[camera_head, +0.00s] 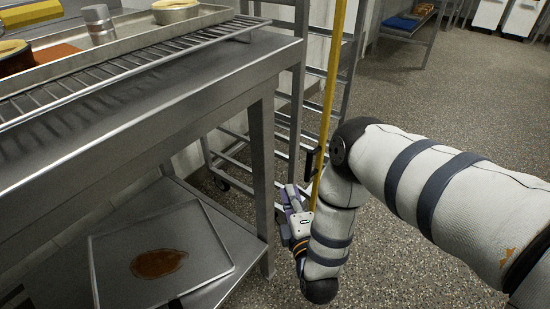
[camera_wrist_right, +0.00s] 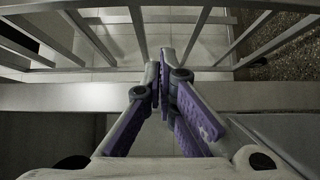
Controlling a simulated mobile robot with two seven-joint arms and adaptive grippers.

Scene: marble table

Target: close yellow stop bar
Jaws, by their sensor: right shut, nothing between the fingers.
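The yellow stop bar (camera_head: 329,90) is a long, thin, near-vertical bar in the head view. It runs from the top edge down behind my right forearm, along the front of a metal rack (camera_head: 301,60). My right gripper (camera_head: 288,192) is low beside the bar's lower part, between the steel table leg and the bar. In the right wrist view my right gripper (camera_wrist_right: 163,75) has its purple-padded fingers together with nothing between them. It points toward metal rails of a rack. The yellow bar does not show in the right wrist view. My left gripper is not in view.
A steel table (camera_head: 140,110) fills the left, with a wire grate (camera_head: 130,68) and a tray on top. A stained tray (camera_head: 215,262) lies on its lower shelf. The table leg (camera_head: 262,160) stands close to my right gripper. Speckled floor at the right is open.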

